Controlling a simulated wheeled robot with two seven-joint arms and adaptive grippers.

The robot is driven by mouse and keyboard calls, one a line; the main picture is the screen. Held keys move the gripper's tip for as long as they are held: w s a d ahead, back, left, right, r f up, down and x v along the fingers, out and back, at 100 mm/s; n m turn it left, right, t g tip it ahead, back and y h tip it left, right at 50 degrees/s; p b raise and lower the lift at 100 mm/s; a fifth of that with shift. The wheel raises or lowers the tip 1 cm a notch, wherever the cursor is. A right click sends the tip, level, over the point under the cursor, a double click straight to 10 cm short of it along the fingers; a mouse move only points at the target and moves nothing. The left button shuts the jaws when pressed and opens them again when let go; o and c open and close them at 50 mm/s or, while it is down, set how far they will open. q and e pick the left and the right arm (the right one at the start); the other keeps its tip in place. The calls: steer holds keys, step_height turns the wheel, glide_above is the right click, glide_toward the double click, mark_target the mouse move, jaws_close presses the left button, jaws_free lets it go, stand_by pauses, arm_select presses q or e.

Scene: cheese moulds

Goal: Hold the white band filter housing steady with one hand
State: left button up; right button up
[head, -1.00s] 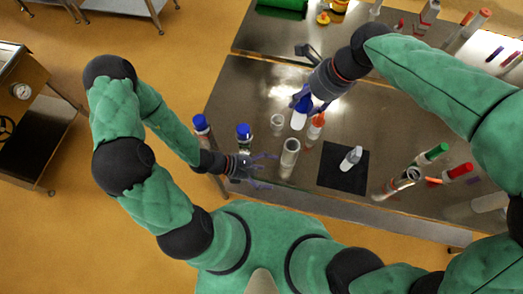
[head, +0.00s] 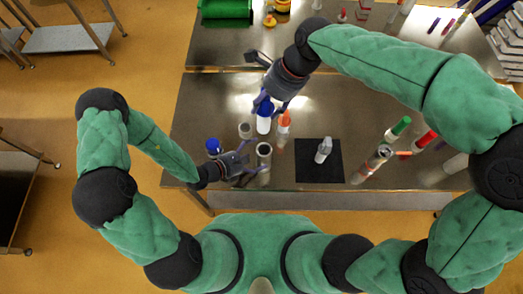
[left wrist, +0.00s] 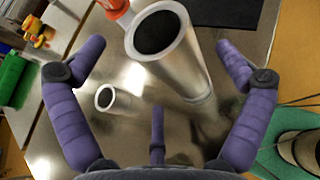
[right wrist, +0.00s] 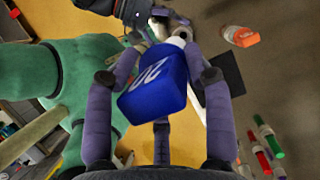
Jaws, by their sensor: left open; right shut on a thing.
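The filter housing (head: 264,150) is a tall, open-topped metal cylinder standing on the table near its front edge. In the left wrist view the housing (left wrist: 178,60) shows a dark opening and a faint pale band low down. My left gripper (head: 246,166) is open beside it at the left; its fingers are spread to either side of the housing in the left wrist view, with gaps visible.
A shorter open cylinder (head: 246,130) and an orange-topped bottle (head: 284,122) stand close to the housing. Another blue-capped bottle (head: 213,146) is beside my left arm. A black mat (head: 318,174) with a small grey-white object (head: 323,150) lies to the right. A red-banded cylinder (head: 374,163) stands farther right.

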mark_target(262, 151)
arm_select(q)
steer(key=shift+x, duration=1.85)
steer(key=c, duration=1.4)
arm_select(e)
step_height(262, 151, down, 8)
steer(key=shift+w+d+r, duration=0.1)
steer(key=shift+r, duration=0.1)
